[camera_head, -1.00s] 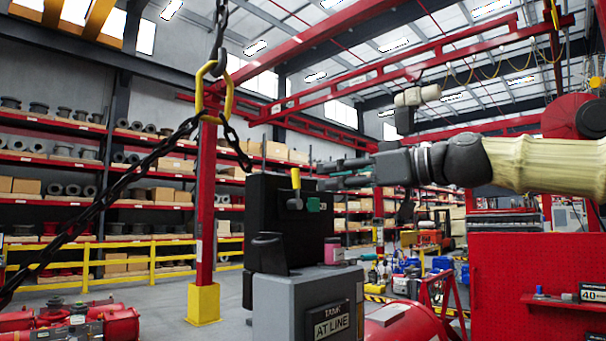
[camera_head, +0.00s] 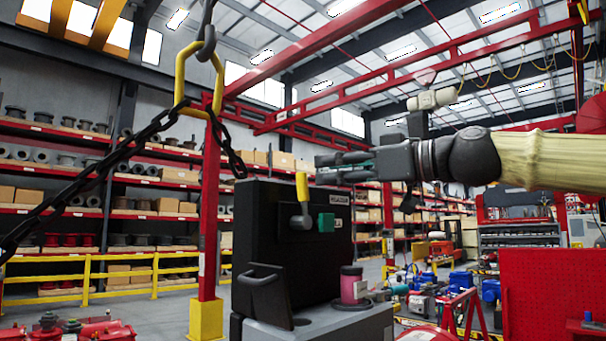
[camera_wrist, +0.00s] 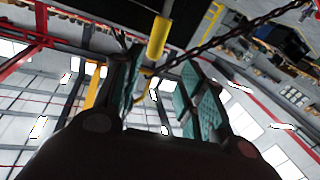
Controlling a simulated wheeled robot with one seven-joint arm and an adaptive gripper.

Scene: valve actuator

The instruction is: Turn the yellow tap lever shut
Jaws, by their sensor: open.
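The yellow tap lever (camera_head: 302,187) stands upright on a grey tap body (camera_head: 300,220) at the front of a black box in the head view. A green fitting (camera_head: 326,222) sits just right of the tap. My gripper (camera_head: 318,167) reaches in from the right with its fingers pointing left, close to the lever's top. It is open and empty. In the wrist view the lever (camera_wrist: 158,38) shows between the two teal-padded fingers (camera_wrist: 163,62), out near their tips. I cannot tell the exact gap between lever and fingers.
The black box (camera_head: 262,190) stands on a grey cabinet (camera_head: 350,325) with a pink-and-grey spool (camera_head: 352,285) and a black handle (camera_head: 265,288). A heavy chain (camera_head: 100,175) with a yellow link hangs at the left. A red pegboard (camera_head: 545,295) stands at the right.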

